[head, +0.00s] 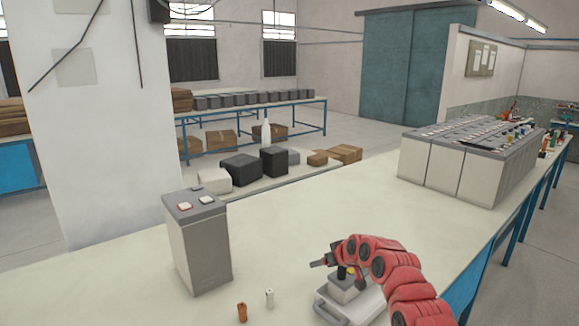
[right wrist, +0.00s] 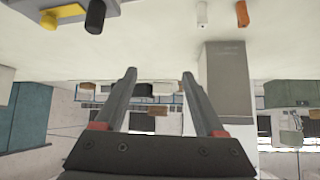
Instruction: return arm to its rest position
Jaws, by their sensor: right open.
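My right arm, red with black joints, comes in from the lower right in the head view. Its gripper (head: 322,261) is above the table, over the far left side of a white-and-grey device (head: 340,307). In the right wrist view, which looks upside down, the two fingers (right wrist: 159,74) stand apart with nothing between them. A tall grey battery (head: 205,250) stands upright on the table to the left, apart from the gripper; it also shows in the wrist view (right wrist: 228,80). My left gripper is in neither view.
A small orange cylinder (head: 242,312) and a white one (head: 269,298) stand at the table's front. A row of grey batteries (head: 470,165) stands at the back right. The pale tabletop (head: 300,225) between them is clear. Boxes (head: 345,153) lie beyond the table.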

